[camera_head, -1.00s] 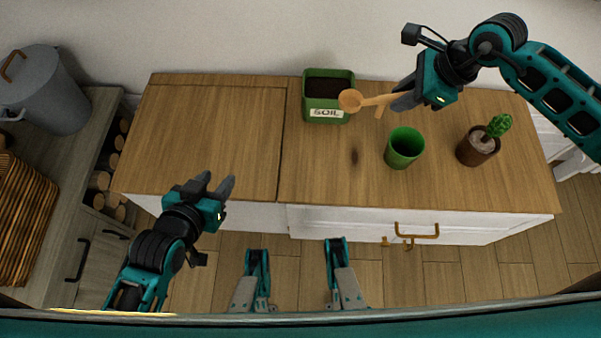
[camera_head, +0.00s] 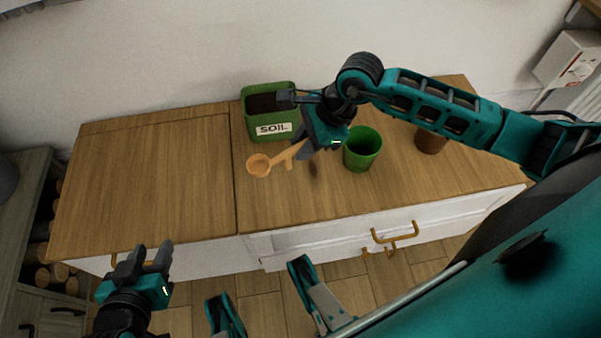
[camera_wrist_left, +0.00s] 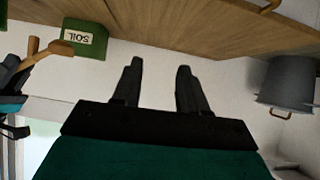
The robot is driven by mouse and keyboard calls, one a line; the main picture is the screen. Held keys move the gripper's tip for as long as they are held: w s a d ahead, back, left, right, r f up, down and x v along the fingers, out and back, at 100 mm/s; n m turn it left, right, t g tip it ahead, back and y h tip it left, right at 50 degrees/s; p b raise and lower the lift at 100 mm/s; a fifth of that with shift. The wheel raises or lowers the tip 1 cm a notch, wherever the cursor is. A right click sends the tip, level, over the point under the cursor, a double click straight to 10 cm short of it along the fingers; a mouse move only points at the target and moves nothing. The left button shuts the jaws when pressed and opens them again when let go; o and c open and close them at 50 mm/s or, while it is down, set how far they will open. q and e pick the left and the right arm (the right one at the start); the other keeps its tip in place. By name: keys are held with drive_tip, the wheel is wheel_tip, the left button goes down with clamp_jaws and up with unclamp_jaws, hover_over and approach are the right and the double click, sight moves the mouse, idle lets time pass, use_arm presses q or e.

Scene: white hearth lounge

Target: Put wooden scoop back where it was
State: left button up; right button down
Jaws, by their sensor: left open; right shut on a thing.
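The wooden scoop (camera_head: 262,165) is in my right gripper (camera_head: 303,150), which is shut on its handle. The scoop's bowl points left, in front of the green soil box (camera_head: 270,130). I cannot tell whether the scoop touches the cabinet top. My left gripper (camera_head: 143,258) is open and empty, in front of the cabinet at lower left. In the left wrist view, its fingers (camera_wrist_left: 160,88) are apart with nothing between them. The scoop (camera_wrist_left: 57,48) and the soil box (camera_wrist_left: 84,38) also show there at upper left.
A green pot (camera_head: 362,150) stands right of my right gripper on the wooden cabinet top (camera_head: 160,180). A brown pot (camera_head: 431,141) is partly hidden behind my right arm. The top's left half is clear. A grey lidded pot (camera_wrist_left: 287,82) shows in the left wrist view.

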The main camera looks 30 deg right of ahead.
wheel_tip(320, 180, down, 10)
drive_tip(key=b, duration=0.2)
drive_tip(key=shift+r+b, duration=0.2)
drive_tip(key=shift+b, duration=0.1)
use_arm(q)
drive_tip(key=shift+w+d+f+h, duration=0.3)
drive_tip(key=shift+d+f, duration=0.2)
drive_tip(key=shift+d, duration=0.1)
use_arm(e)
drive_tip(key=shift+f, duration=0.15)
use_arm(q)
drive_tip(key=shift+s+f, duration=0.1)
use_arm(e)
drive_tip(key=c, duration=1)
unclamp_jaws()
drive_tip(key=shift+o, duration=0.2)
